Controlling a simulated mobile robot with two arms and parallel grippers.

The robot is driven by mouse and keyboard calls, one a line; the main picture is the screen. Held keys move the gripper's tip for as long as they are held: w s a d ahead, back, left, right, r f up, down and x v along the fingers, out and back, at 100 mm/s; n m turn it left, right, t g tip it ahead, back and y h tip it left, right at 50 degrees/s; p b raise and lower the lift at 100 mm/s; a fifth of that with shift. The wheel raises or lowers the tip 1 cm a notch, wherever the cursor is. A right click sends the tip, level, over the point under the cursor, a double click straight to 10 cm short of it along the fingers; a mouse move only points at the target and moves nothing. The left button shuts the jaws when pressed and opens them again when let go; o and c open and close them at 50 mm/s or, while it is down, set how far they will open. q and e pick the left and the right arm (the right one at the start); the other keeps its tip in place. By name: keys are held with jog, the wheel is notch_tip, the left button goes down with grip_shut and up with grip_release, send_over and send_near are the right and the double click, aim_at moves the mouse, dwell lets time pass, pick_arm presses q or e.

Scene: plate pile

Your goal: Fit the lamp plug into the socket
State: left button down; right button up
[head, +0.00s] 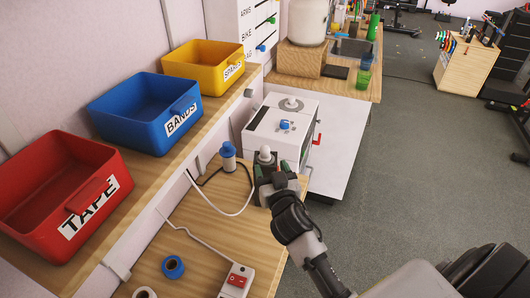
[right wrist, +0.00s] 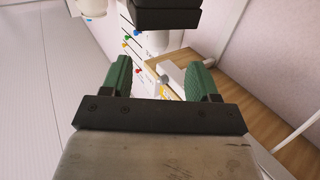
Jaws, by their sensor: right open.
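My right gripper (head: 270,168) is at the far end of the wooden bench, its green fingers apart. In the right wrist view the fingers (right wrist: 162,80) stand wide apart, with nothing visibly held between them. A white rounded knob (head: 264,155) shows by the fingertips in the head view; I cannot tell what it belongs to. A blue-and-white upright piece (head: 228,157) with a dark cord at its base stands left of the gripper. A white socket block with a red switch (head: 237,280) lies at the near end of the bench. I cannot identify the lamp plug for certain. My left gripper is out of view.
A blue tape roll (head: 173,267) and a white roll (head: 144,293) lie left of the socket block. Red (head: 65,195), blue (head: 145,112) and yellow (head: 204,67) bins line the shelf. A white machine (head: 283,125) stands beyond the bench. Grey floor is open at right.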

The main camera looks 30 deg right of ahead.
aim_at(266, 153)
jog(key=shift+x, duration=1.15)
jog(key=p+x, duration=0.1)
jog(key=x, duration=0.1)
jog(key=p+x, duration=0.1)
jog(key=x, duration=0.1)
jog(key=shift+w+d+r, duration=0.2)
jog(key=shift+w, duration=0.05)
jog(key=shift+w+f, duration=0.1)
jog(key=shift+w, duration=0.3)
jog(key=shift+s, duration=0.1)
jog(key=shift+c, duration=1.1)
jog(key=c, duration=0.8)
jog(key=shift+c, duration=0.3)
